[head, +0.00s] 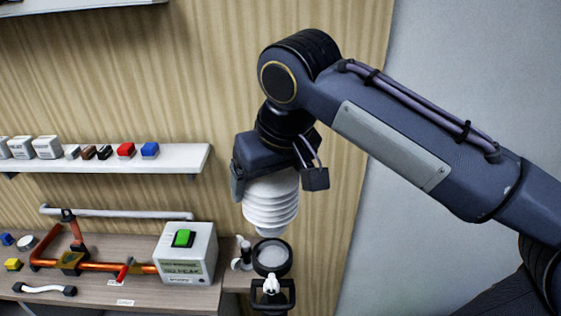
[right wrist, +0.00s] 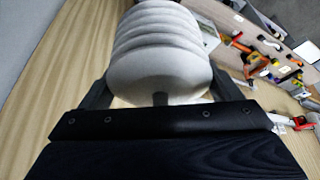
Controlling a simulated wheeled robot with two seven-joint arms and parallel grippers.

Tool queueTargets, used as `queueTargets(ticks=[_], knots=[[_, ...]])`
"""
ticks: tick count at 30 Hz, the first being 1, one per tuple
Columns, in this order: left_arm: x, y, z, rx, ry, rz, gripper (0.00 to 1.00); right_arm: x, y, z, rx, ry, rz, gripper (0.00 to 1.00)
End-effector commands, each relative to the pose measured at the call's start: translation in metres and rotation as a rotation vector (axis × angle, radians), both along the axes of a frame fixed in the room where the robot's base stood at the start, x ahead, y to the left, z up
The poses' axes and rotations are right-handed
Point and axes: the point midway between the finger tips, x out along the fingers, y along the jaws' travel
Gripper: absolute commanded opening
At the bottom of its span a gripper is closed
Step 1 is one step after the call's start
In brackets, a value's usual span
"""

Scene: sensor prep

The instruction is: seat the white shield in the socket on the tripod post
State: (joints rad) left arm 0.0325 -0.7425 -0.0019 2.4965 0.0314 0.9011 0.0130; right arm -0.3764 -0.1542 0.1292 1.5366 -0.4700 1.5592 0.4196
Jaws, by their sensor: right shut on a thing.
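The white shield (head: 270,203) is a ribbed, stacked-ring body hanging below my right gripper (head: 277,179). The gripper is shut on its upper part and holds it roughly upright. In the right wrist view the shield (right wrist: 160,45) fills the top middle, between the two fingers of the gripper (right wrist: 158,92). Below the shield in the head view is a dark round ring with a grey inside (head: 271,257), which looks like the socket. The shield's lower end is just above its back rim; whether they touch I cannot tell. The tripod post is not clearly visible. My left gripper is not in view.
A white box with a green button (head: 184,240) stands on the bench left of the ring. Orange pipes with a valve (head: 75,262) lie further left. A wall shelf (head: 110,158) holds small blocks. The wood-panelled wall is behind; the right side is open.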

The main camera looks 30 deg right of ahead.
Motion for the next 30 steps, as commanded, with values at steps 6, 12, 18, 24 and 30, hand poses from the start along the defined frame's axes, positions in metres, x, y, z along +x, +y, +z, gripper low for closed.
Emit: queueTargets(ticks=[6,12,18,24,30], knots=[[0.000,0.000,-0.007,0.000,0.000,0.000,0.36,0.000,0.000,-0.007,0.000,-0.001,0.000,0.58],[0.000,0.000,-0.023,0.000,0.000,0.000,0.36,0.000,0.000,-0.024,0.000,-0.001,0.000,0.58],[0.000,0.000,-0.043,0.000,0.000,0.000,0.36,0.000,0.000,-0.044,0.000,-0.001,0.000,0.58],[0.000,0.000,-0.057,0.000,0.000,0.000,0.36,0.000,0.000,-0.063,0.000,0.000,0.000,0.58],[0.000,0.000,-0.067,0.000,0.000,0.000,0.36,0.000,0.000,-0.076,0.000,-0.001,-0.001,0.58]])
